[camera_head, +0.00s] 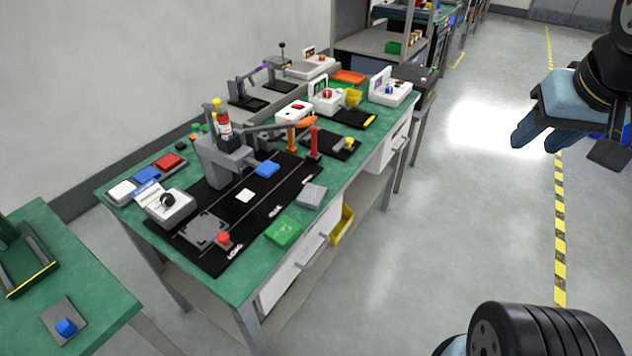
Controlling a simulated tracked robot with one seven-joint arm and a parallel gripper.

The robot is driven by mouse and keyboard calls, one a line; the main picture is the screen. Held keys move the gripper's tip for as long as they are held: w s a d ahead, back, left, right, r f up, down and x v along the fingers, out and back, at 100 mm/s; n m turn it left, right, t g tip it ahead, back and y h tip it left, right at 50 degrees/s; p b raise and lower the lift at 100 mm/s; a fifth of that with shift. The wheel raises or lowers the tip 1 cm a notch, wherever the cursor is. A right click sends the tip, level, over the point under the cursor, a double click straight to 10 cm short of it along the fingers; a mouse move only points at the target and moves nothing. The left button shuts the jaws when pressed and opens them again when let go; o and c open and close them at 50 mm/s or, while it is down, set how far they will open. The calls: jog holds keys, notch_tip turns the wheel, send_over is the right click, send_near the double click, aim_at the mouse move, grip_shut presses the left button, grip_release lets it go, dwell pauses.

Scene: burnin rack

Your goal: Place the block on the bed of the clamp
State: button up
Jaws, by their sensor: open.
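Several block-like pieces lie on the bench: a grey block (311,196) near the front edge, a green block (284,231) nearer me and a blue block (267,169) beside a grey upright fixture (222,160). I cannot tell which block is meant. The clamp may be this fixture or the nearby device with orange and red handles (314,142); its bed is not clear.
The green-topped bench (247,286) carries a black mat, a white dial box (169,206), a red knob (224,239) and colored trays. A second green table (100,290) stands at lower left. A yellow bin (341,228) juts below the bench.

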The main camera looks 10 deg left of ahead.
jog(key=shift+o, duration=0.3)
jog(key=shift+o, duration=0.9)
jog(key=shift+w, duration=0.1)
jog(key=shift+o, duration=0.7)
jog(key=shift+w+a+f, duration=0.2)
jog(key=shift+w, duration=0.1)
jog(key=o, duration=0.7)
jog(key=w+a+f+n+g, duration=0.1)
jog(key=w+a+f+n, duration=0.3)
jog(key=w+f, duration=0.2)
jog(key=shift+w+f+h, duration=0.3)
jog(key=shift+w+h, duration=0.1)
jog(key=shift+w, duration=0.55)
jog(key=n+g+y, duration=0.3)
jog(key=n+y, duration=0.5)
jog(key=n, duration=0.4)
send_near(313, 193)
jog(key=shift+x, duration=4.4)
